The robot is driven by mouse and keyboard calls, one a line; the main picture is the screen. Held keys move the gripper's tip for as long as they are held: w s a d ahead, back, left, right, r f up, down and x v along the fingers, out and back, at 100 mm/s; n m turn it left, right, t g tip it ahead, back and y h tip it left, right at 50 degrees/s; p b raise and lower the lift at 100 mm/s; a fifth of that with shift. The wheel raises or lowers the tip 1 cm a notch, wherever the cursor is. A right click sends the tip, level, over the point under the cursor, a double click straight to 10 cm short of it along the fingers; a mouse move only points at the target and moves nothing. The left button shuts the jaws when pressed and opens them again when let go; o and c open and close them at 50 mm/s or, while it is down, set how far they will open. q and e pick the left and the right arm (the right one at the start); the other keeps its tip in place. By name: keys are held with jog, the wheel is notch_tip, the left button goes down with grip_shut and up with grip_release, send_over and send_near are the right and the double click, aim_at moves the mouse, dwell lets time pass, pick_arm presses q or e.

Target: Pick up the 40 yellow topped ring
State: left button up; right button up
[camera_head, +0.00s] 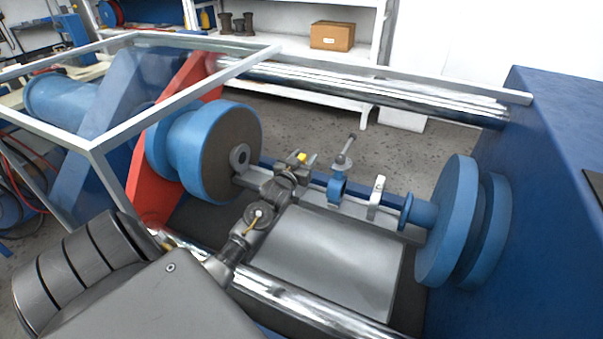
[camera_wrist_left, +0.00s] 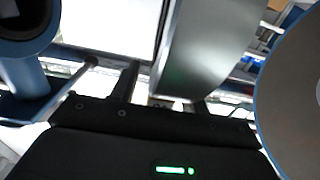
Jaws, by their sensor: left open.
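A small ring with a yellow top (camera_head: 302,158) stands on the machine's bed in the head view, just right of the big blue disc. Its lower part is partly hidden by dark grey parts in front. My left arm comes in from the lower left. My left gripper (camera_head: 288,180) seems to be among those grey parts, close to the ring; contact cannot be told. In the left wrist view my left gripper (camera_wrist_left: 163,92) has its two dark fingers apart. I see no object held between them. The yellow top cannot be made out there. My right gripper is not in view.
Chrome rods (camera_head: 310,302) run along the machine.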

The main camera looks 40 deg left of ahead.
pick_arm(q)
jog(key=shift+c, duration=1.7)
grip_shut()
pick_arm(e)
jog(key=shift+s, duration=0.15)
pick_arm(q)
jog(key=shift+r, duration=0.1)
